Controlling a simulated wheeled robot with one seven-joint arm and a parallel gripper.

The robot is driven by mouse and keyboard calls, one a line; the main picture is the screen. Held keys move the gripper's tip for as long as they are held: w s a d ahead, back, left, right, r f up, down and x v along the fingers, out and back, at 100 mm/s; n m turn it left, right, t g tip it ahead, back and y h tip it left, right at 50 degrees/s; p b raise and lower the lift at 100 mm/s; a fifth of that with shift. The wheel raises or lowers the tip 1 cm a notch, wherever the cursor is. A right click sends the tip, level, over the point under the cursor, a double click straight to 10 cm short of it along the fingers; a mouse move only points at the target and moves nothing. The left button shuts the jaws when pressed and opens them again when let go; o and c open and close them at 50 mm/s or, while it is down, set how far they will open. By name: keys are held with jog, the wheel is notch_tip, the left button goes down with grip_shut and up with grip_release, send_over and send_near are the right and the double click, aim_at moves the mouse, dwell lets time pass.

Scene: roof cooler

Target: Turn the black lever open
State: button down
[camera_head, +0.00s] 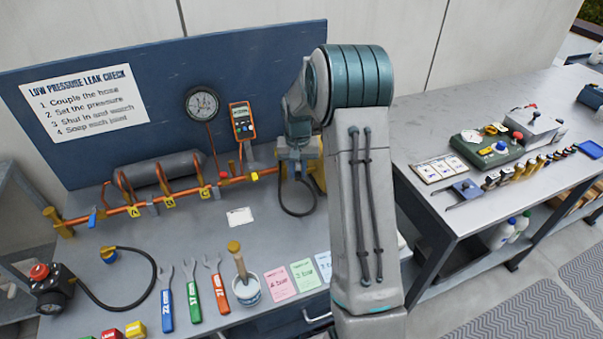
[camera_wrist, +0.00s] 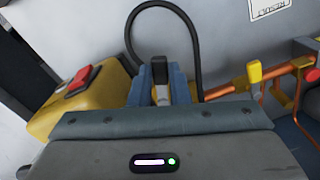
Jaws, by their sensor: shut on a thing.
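The black lever (camera_wrist: 160,70) stands upright in the middle of the wrist view, between the two blue-grey fingers of my gripper (camera_wrist: 161,80). The fingers are shut on it from both sides. A pale metal part shows just below the lever; the rest of its mount is hidden behind my gripper body. In the head view my gripper (camera_head: 294,165) is at the right end of the orange pipe (camera_head: 150,201), and the lever is hidden there.
A yellow box (camera_wrist: 75,110) with a red button (camera_wrist: 82,80) stands close left of my gripper. A black hose (camera_wrist: 136,30) loops just behind the lever. A yellow lever (camera_wrist: 254,74) sits on the copper pipe at right. Wrenches and a brush pot (camera_head: 247,287) lie in front.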

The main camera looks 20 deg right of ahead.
jog(key=shift+w+a+m+b, duration=0.15)
jog(key=shift+w+a+m, duration=0.45)
jog(key=shift+m, duration=1.5)
jog(key=shift+w+a+m+b, duration=0.3)
jog(key=shift+w+m, duration=0.35)
jog(key=shift+m, duration=1.45)
jog(key=shift+w+a+m+b, duration=0.1)
jog(key=shift+w+a+m, duration=0.5)
jog(key=shift+m, duration=1.5)
jog(key=shift+w, duration=0.1)
jog(key=c, duration=1.4)
grip_release()
jog(key=shift+o, duration=0.2)
notch_tip(320, 180, up, 14)
jog(key=b, duration=0.1)
